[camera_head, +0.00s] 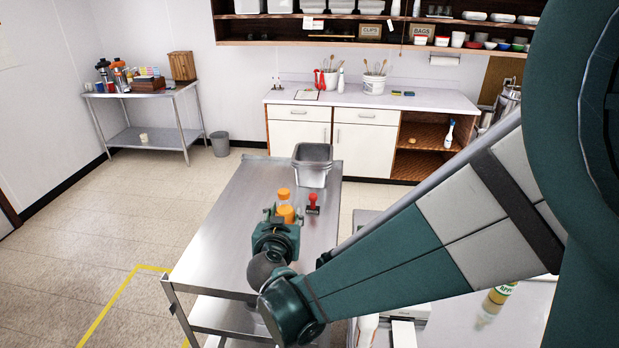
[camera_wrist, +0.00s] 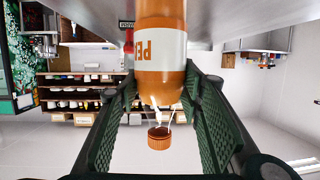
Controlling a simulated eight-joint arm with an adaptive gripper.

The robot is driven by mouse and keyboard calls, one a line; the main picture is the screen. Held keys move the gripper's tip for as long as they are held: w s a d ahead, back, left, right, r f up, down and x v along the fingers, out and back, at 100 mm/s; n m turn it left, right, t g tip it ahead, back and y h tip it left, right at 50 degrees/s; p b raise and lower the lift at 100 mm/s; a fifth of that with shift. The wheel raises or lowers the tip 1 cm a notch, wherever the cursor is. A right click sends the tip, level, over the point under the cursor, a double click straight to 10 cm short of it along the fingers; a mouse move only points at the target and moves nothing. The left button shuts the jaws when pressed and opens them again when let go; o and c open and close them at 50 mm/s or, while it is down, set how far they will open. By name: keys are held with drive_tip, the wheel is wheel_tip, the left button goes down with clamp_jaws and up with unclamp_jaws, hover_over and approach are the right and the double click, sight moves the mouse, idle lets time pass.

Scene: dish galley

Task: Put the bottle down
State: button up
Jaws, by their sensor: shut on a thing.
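The orange bottle (camera_head: 285,212) is over the steel cart top in the head view, between the fingers of my gripper (camera_head: 283,219). In the wrist view the orange bottle (camera_wrist: 160,75), with a white label and an orange cap (camera_wrist: 159,138), fills the gap between my two green ribbed fingers. My gripper is shut on it. The wrist picture is upside down, with the cap low in it. The bottle looks upright. Its base is out of the wrist view and hidden in the head view, so I cannot tell whether it touches the cart.
The steel cart (camera_head: 222,225) has clear room left of my gripper. A red-handled stamp with a dark base (camera_head: 313,204) stands close on the right of the bottle. A grey bin (camera_head: 312,165) stands at the cart's far end. A counter (camera_head: 372,103) is behind.

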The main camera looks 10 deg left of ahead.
drive_tip(key=o, duration=0.8)
drive_tip(key=shift+f, duration=0.1)
drive_tip(key=o, duration=0.4)
drive_tip(key=v, duration=1.2)
drive_tip(key=shift+r, duration=0.2)
drive_tip(key=shift+w+d, duration=0.1)
drive_tip(key=shift+d, duration=0.05)
